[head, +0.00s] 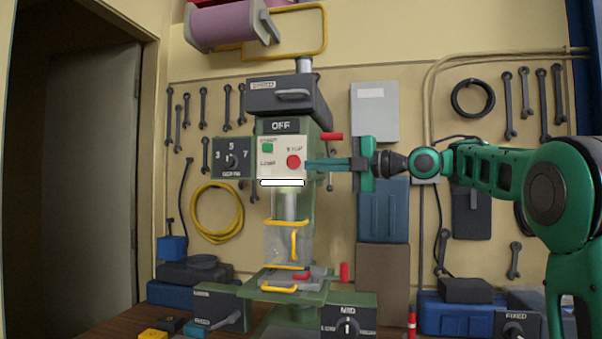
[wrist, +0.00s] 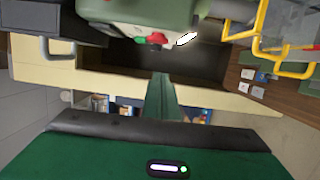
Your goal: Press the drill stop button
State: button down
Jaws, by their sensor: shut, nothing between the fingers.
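The drill press (head: 308,118) stands at the middle of the bench, with a sign reading OFF above its pale control panel (head: 280,171). The round red stop button (head: 293,161) is on the panel's right side, with a green button (head: 267,147) to its upper left. My gripper (head: 309,164) is shut and empty, its tips just right of the red button at about its height. I cannot tell whether they touch. In the wrist view my shut fingers (wrist: 162,80) point up toward the red button (wrist: 157,38), apart from it in the picture.
A dial box (head: 231,158) is left of the panel. A red-tipped handle (head: 332,136) sticks out just above my gripper. A yellow-framed guard (head: 288,240) hangs below the panel. A MID selector box (head: 348,317) stands in front. Wall boxes are behind my gripper.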

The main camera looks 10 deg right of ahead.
jog(key=v, duration=0.3)
jog(key=shift+s+d, duration=0.2)
dwell(0.3)
jog(key=d+f+m+h, duration=0.35)
jog(key=f+m, duration=0.25)
jog(key=f, duration=0.2)
jog(key=d+f+m+h, duration=0.2)
jog(key=f+m+h, duration=0.25)
jog(key=f, duration=0.25)
jog(key=s+d+f+m+g+h, duration=0.1)
jog(key=s+d+f+m+h, duration=0.1)
jog(key=s+d+f+m, duration=0.3)
jog(key=s+d+f+m+g+h, duration=0.15)
jog(key=s+f+m, duration=0.25)
jog(key=f, duration=0.4)
jog(key=s+d+f+m+g, duration=0.1)
jog(key=s+f+m+g, duration=0.2)
jog(key=s, duration=0.8)
jog(key=s+d+f+m+g+h, duration=0.1)
jog(key=s+f+m+g, duration=0.2)
jog(key=s+f+m, duration=0.4)
jog(key=s+d+f+m+g+h, duration=0.1)
jog(key=s+f+m, duration=0.4)
jog(key=s+f, duration=0.5)
jog(key=s+d+g, duration=0.1)
jog(key=s+g, duration=0.1)
jog(key=s, duration=0.2)
jog(key=shift+s+f, duration=0.25)
jog(key=shift+s, duration=0.1)
